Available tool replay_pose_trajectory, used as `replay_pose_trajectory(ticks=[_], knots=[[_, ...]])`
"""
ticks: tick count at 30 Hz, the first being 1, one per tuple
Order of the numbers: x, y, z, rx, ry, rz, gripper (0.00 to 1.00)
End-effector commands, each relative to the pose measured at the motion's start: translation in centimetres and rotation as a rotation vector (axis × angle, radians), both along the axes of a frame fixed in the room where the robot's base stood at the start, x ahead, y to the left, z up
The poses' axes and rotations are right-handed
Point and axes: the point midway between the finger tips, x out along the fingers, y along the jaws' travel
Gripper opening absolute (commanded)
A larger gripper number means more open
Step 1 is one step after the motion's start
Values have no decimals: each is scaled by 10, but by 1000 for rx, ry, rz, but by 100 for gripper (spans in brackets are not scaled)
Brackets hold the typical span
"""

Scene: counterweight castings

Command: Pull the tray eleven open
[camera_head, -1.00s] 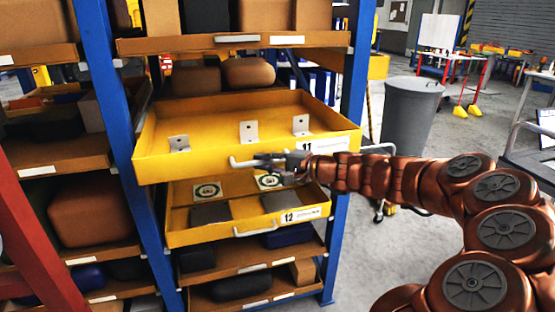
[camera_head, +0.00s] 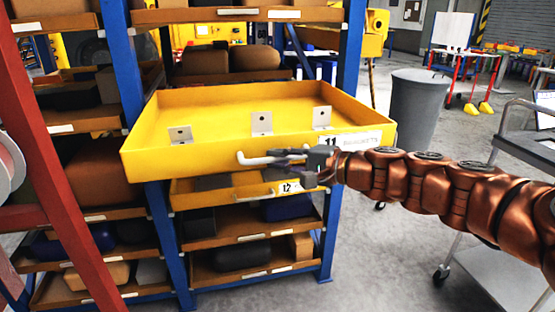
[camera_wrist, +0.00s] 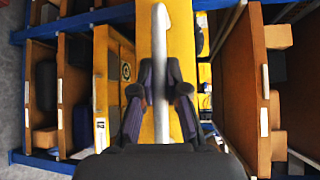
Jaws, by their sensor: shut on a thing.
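The yellow tray eleven (camera_head: 205,168) stands pulled out from the blue rack, with its "11" label (camera_head: 350,141) on the right of its front. Three small metal brackets (camera_head: 262,123) stand inside it. Its white bar handle (camera_head: 258,159) is on the front face. My gripper (camera_head: 292,156) is at the handle's right part and shut on it. In the wrist view the handle (camera_wrist: 161,60) runs between the two dark fingers (camera_wrist: 160,92) in front of the yellow front face.
Yellow tray twelve (camera_head: 215,199) sits just below, partly hidden by tray eleven. A red post (camera_head: 60,190) stands at left. A grey bin (camera_head: 418,100) and a grey cart (camera_head: 500,255) stand at right. Grey floor shows between rack and cart.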

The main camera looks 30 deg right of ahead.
Motion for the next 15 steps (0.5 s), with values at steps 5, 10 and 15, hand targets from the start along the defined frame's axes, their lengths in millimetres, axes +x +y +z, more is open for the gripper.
replay_pose_trajectory(ticks=[5,10,15], knots=[[-5,4,-1,-5,-1,1,0],[-7,6,0,-5,0,5,0],[-6,7,0,-5,0,7,0]])
